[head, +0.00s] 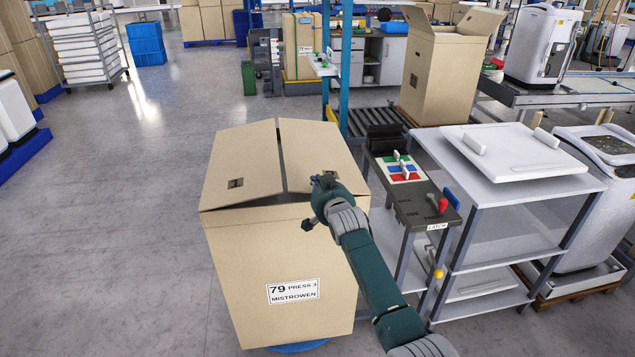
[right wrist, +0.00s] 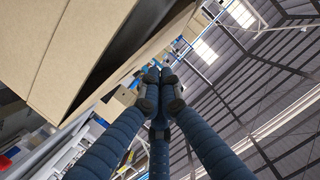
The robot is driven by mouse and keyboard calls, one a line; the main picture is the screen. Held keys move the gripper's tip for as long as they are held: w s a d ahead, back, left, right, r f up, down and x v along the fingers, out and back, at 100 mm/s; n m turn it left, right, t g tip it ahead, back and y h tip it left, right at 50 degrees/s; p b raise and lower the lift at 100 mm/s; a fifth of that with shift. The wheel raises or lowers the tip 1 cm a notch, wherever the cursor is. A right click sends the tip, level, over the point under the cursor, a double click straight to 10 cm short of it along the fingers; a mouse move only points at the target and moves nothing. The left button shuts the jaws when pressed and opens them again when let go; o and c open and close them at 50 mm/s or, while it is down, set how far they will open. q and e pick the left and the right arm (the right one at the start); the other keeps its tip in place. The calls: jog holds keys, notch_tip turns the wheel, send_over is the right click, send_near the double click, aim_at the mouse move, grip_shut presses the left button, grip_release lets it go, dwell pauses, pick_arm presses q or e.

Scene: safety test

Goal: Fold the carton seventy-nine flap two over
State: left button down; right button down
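Carton seventy-nine (head: 285,255) is a large brown box with a "79 PRESS 3 MISTROWEN" label (head: 293,291). Its left top flap (head: 240,165) and right top flap (head: 315,148) lie over the opening, slightly raised, with a narrow gap between them. A dark gap shows under the left flap's front edge. No flap number is readable. My right gripper (head: 322,190) is at the right flap's front edge; contact is unclear. In the right wrist view its fingers (right wrist: 160,88) are together with nothing seen between them, beside the carton's dark opening (right wrist: 115,60). My left gripper is not in view.
A narrow control stand (head: 415,205) with colored switches and a grey shelf table (head: 510,190) stand close on the carton's right. The floor (head: 110,220) on the left is clear.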

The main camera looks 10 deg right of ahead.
jog(key=shift+r, duration=0.15)
jog(key=s+r+p, duration=0.1)
jog(key=s+r, duration=0.5)
jog(key=s, duration=0.4)
jog(key=s+f+n+g, duration=0.15)
jog(key=s+f, duration=0.25)
jog(key=f, duration=0.7)
jog(key=s+f+g, duration=0.2)
jog(key=s+f, duration=0.2)
jog(key=f, duration=0.8)
jog(key=s+f+n+g, duration=0.15)
jog(key=s+f, duration=0.25)
jog(key=f, duration=0.7)
jog(key=s+f+n+g+b, duration=0.1)
jog(key=s+f+g, duration=0.3)
jog(key=s+f, duration=1.45)
jog(key=s+d+f+n+g, duration=0.1)
jog(key=s+f, duration=0.4)
jog(key=s, duration=0.7)
jog(key=s+d+f+g, duration=0.1)
jog(key=s+f, duration=0.4)
jog(key=s, duration=0.7)
jog(key=s+d+f+n+g+b, duration=0.1)
jog(key=s+f+g, duration=0.2)
jog(key=s, duration=0.9)
jog(key=shift+d+f+n, duration=0.3)
jog(key=shift+d+f, duration=0.05)
jog(key=shift+f, duration=0.55)
